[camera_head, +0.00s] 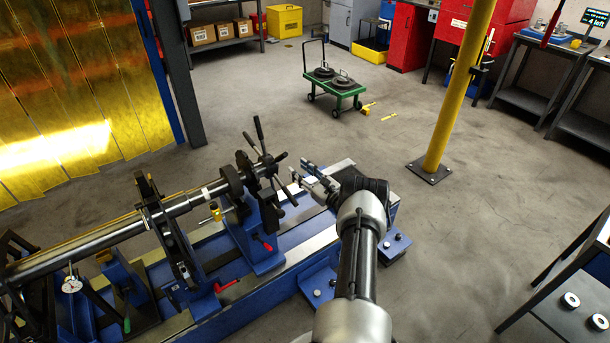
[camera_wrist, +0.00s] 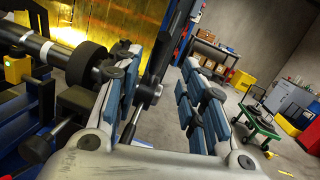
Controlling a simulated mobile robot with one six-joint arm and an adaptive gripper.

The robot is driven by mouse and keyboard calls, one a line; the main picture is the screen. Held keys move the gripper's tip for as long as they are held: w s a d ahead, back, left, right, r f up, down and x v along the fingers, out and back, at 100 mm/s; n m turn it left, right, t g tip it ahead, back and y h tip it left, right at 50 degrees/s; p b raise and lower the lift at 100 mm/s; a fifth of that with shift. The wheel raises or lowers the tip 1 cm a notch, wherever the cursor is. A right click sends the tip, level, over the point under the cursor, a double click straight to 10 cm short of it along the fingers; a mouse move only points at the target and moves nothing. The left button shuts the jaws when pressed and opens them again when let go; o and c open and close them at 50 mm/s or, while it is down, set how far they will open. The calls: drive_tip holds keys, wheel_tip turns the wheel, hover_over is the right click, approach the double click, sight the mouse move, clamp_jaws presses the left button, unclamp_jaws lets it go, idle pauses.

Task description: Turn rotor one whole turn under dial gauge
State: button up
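The rotor (camera_head: 110,233) is a long grey steel shaft lying across the blue balancing stand, with a dark collar and several black spoke handles (camera_head: 259,128) at its right end. It shows at the upper left of the wrist view (camera_wrist: 28,42). The dial gauge (camera_head: 71,285) has a round white face and sits by the shaft at the lower left; its reading is too small to tell. My gripper (camera_head: 300,173) is just right of the spokes. In the wrist view my gripper (camera_wrist: 163,65) has its blue-padded fingers apart; a spoke with a dark hub shows between them, contact unclear.
A yellow post (camera_head: 459,90) stands at the right. A green cart (camera_head: 338,86) is behind. A yellow strip curtain (camera_head: 75,95) hangs at the left. The floor between is mostly clear.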

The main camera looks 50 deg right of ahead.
drive_tip(key=shift+s+a+f, duration=0.15)
drive_tip(key=shift+s, duration=0.9)
